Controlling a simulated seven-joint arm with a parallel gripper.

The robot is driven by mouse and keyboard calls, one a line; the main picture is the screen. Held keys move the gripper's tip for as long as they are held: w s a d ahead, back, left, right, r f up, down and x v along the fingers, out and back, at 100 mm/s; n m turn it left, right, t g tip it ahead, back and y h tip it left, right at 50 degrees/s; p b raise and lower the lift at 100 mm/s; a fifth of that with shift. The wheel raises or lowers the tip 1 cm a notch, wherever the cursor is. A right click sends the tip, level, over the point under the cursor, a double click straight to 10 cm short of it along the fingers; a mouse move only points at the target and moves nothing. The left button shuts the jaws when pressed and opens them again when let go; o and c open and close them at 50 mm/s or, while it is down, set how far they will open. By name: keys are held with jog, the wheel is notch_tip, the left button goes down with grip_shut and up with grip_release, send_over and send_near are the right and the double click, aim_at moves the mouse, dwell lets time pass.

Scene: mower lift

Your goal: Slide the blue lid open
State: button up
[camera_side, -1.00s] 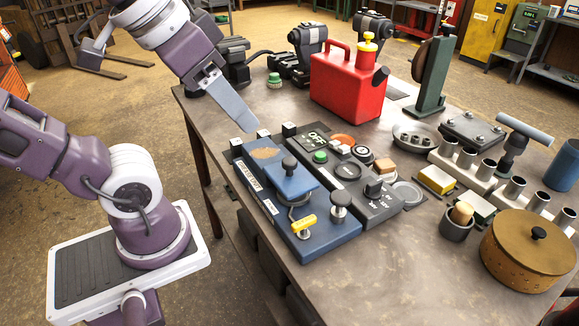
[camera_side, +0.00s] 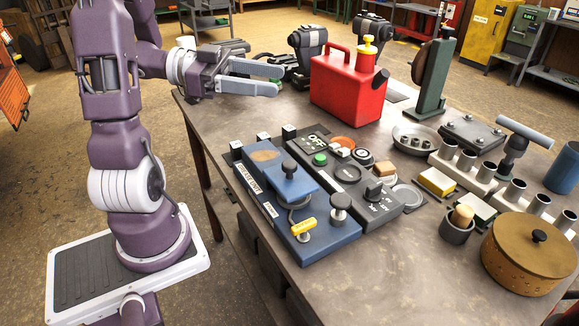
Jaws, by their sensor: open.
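A round fitting shows partly from under the lid's near end. My gripper (camera_side: 280,80) is up and behind the lid, near the table's far left corner. Its two grey fingers point right with a gap between them. It is open, empty and apart from the lid.
A yellow handle (camera_side: 304,227) and a dark knob (camera_side: 340,204) stand on the blue box. A dark control box (camera_side: 358,190) sits close on its right. A red can (camera_side: 346,88) stands to the right of my gripper. The table front is clear.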

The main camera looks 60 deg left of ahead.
jog(key=s+r+h, duration=0.1)
jog(key=s+h, duration=0.1)
jog(key=s, duration=0.2)
send_near(289, 167)
jog(key=w, duration=0.2)
jog(key=w+d, duration=0.1)
jog(key=shift+f, duration=0.4)
jog(key=x, duration=0.6)
jog(key=shift+w+d+f, duration=0.1)
jog(key=shift+w+d, duration=0.05)
jog(key=shift+d, duration=0.1)
jog(key=shift+w+d, duration=0.15)
grip_shut()
